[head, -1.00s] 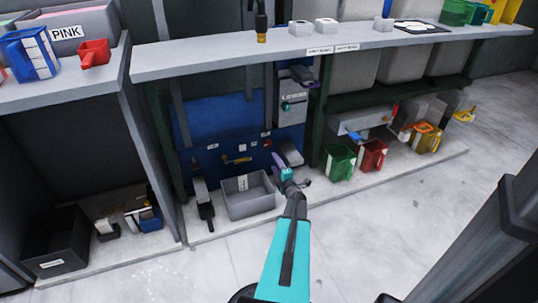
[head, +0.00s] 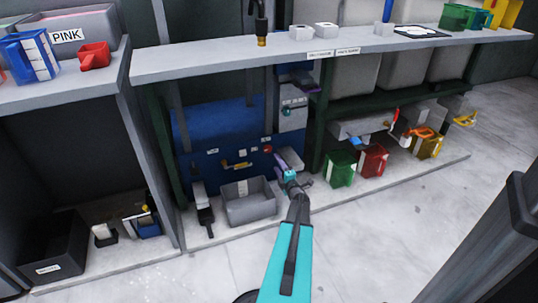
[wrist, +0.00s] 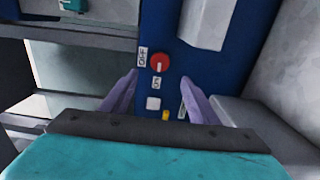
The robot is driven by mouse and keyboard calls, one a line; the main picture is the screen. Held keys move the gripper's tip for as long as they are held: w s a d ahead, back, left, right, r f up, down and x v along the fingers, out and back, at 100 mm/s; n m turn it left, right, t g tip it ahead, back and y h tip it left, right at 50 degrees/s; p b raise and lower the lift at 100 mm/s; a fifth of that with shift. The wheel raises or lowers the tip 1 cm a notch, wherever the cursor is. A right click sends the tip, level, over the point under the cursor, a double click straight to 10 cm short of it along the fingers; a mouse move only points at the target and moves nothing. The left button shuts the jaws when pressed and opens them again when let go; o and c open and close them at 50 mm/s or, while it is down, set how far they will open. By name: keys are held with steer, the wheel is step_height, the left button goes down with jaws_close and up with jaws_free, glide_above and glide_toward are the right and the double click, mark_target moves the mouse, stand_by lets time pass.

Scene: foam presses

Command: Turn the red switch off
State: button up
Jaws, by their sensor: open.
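The red switch (wrist: 159,62) is a round red knob on the blue panel, with OFF and ON labels beside it in the wrist view. It shows small in the head view (head: 267,149). My gripper (wrist: 158,85) is open and empty, with its two purple fingers pointing at the panel. The knob lies ahead of the fingers, between their lines, and appears apart from them. In the head view my gripper (head: 285,162) is under the shelf, just right of and below the knob. The knob's exact turn is hard to make out.
A grey bin (head: 249,207) stands below. Jugs (head: 341,169) stand to the right.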

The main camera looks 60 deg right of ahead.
mark_target(268, 149)
steer(key=b+x, duration=0.3)
steer(key=x, duration=0.8)
steer(key=c, duration=0.9)
steer(key=shift+a, duration=0.3)
steer(key=shift+c, duration=0.6)
steer(key=shift+d, duration=0.25)
steer(key=shift+r, duration=0.1)
